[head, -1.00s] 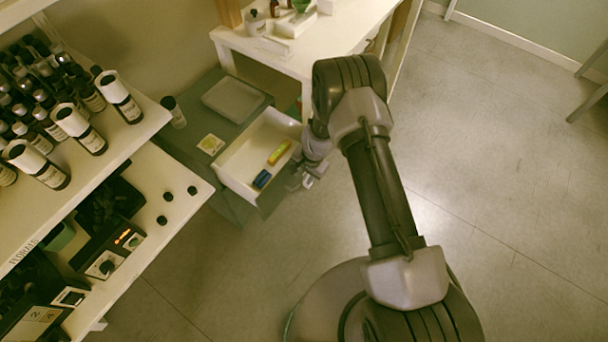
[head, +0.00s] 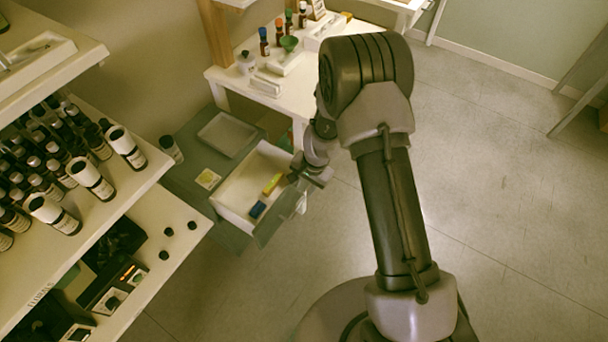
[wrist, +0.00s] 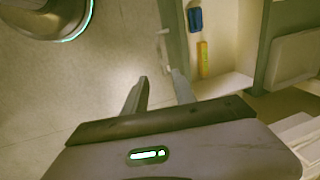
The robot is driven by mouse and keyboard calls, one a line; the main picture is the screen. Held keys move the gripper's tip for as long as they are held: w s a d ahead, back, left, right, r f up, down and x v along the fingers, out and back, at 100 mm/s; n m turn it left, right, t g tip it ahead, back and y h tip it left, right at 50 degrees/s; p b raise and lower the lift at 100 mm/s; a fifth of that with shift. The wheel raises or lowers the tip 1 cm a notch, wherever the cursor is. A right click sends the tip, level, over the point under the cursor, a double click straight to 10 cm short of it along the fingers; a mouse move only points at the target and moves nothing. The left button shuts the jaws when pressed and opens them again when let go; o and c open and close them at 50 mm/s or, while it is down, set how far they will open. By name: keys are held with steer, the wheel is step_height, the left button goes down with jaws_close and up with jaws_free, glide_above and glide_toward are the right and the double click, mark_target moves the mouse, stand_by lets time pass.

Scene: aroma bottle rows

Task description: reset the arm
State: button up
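My gripper (wrist: 160,88) shows in the wrist view with its two fingers apart and nothing between them. In the head view it is small and partly hidden by my wrist, beside the front right of an open drawer (head: 232,203). The drawer is pulled out of a grey-green cabinet (head: 186,150). In the drawer lie a yellow item (head: 272,184) and a blue item (head: 257,210), which also show in the wrist view as yellow (wrist: 203,60) and blue (wrist: 195,20). The gripper holds neither. Whether a finger touches the drawer front cannot be told.
A white shelf (head: 128,190) with rows of dark bottles stands at the left. The floor (head: 500,180) at the right is clear.

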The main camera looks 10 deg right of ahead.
steer(key=s+d+r+n+t, duration=0.1)
steer(key=s+r, duration=0.2)
steer(key=r, duration=1.1)
steer(key=s+d+r+n+t, duration=0.1)
steer(key=s+r, duration=0.2)
steer(key=r, duration=1.1)
steer(key=s+d+r+t, duration=0.1)
steer(key=s+r, duration=0.4)
steer(key=s, duration=0.4)
steer(key=s+d+r+n+t, duration=0.1)
steer(key=s+r, duration=0.4)
steer(key=s, duration=0.4)
steer(key=shift+d+r+b, duration=0.15)
steer(key=shift+d+b, duration=0.1)
steer(key=shift+b, duration=0.05)
